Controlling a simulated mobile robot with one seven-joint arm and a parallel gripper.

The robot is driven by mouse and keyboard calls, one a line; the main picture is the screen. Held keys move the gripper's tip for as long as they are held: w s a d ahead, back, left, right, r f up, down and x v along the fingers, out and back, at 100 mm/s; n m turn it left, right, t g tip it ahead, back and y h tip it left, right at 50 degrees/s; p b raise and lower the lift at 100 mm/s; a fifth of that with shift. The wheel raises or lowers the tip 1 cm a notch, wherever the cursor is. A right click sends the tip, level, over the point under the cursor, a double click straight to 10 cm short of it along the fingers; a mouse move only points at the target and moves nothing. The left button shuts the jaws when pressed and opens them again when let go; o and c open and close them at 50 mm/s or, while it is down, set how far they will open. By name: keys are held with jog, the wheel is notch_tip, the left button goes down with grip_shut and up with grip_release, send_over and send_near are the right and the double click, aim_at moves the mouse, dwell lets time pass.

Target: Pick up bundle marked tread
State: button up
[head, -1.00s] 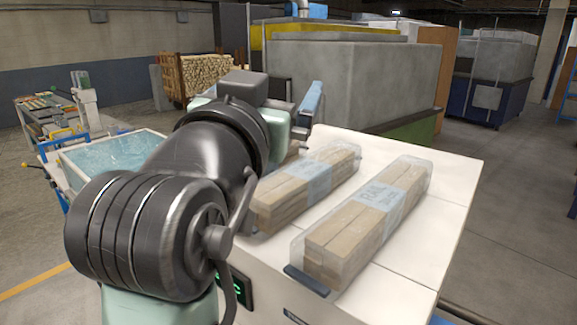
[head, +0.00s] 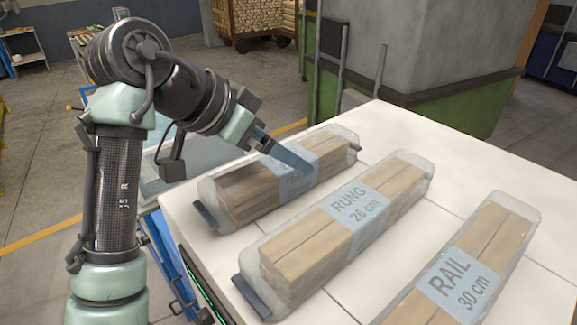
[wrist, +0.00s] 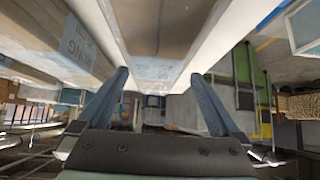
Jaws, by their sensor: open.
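Three clear-wrapped bundles of wooden slats with pale blue labels lie side by side on a white table. The left bundle (head: 240,195) has a label mostly hidden by my gripper; its word cannot be read in full. The middle one, the RUNG 26 cm bundle (head: 300,255), and the right one, the RAIL 30 cm bundle (head: 505,228), are readable. My gripper (head: 296,161) is open at the left bundle's label. In the wrist view, its two blue fingers (wrist: 160,75) stand either side of that bundle (wrist: 158,28), with the RUNG bundle (wrist: 78,50) to the left.
The white table top (head: 385,275) has narrow bare strips between the bundles. Dark tabs stick out at the near ends of the left and middle bundles. A grey and green machine (head: 420,80) stands behind the table. A pallet of wood (head: 262,18) is farther back.

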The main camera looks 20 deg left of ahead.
jog(key=x, duration=0.2)
jog(key=p+x, duration=0.1)
jog(key=x, duration=0.1)
jog(key=p+x, duration=0.1)
jog(key=shift+s+d+f, duration=0.15)
jog(key=shift+d+f, duration=0.15)
jog(key=shift+f, duration=0.25)
jog(key=shift+r, duration=0.1)
grip_shut()
